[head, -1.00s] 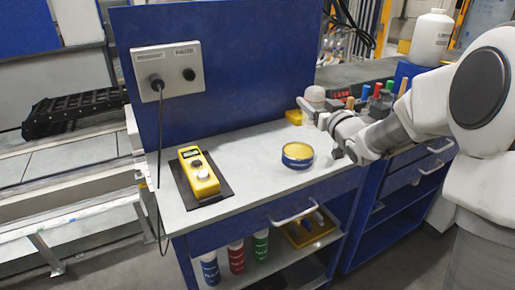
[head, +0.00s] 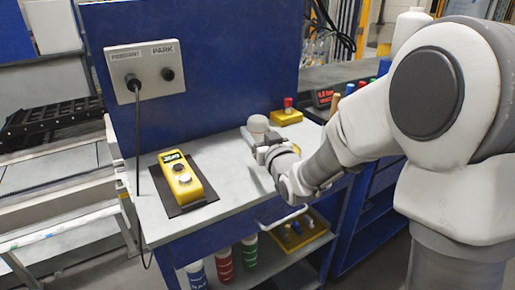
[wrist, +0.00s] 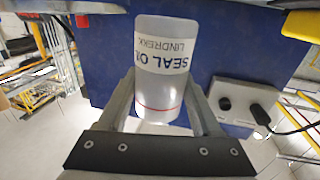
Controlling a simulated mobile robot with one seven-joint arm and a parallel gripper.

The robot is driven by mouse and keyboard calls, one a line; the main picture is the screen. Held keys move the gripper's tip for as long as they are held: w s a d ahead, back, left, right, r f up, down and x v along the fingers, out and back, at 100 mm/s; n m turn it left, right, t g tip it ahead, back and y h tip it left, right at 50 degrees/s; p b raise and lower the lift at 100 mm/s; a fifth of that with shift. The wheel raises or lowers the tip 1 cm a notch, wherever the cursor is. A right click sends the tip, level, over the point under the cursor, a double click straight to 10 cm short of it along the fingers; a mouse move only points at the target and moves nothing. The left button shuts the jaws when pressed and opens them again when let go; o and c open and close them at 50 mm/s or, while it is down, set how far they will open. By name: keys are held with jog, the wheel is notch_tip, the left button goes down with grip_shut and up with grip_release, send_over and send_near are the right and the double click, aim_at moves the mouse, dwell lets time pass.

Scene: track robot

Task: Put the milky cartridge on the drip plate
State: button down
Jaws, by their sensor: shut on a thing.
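The milky cartridge (wrist: 160,75) stands between the two fingers of my gripper (wrist: 162,108) in the wrist view, with an upside-down "SEAL OIL" label and a thin red line. My gripper is shut on it. In the head view the pale cartridge (head: 257,125) shows at my gripper (head: 258,141), over the back part of the light worktop; I cannot tell how high above it. I cannot make out a drip plate for certain. A dark flat plate (head: 207,203) lies under a yellow handheld device at the left of the worktop.
A yellow block with a red-topped item (head: 287,117) stands at the back right. Coloured bottles (head: 224,263) and a yellow tray (head: 300,238) are on the lower shelf. Worktop (head: 225,178) between device and gripper is clear.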

jog(key=shift+f+b, duration=0.6)
jog(key=shift+f, duration=1.3)
jog(key=shift+f, duration=0.1)
jog(key=shift+f, duration=0.1)
jog(key=shift+c, duration=0.3)
grip_release()
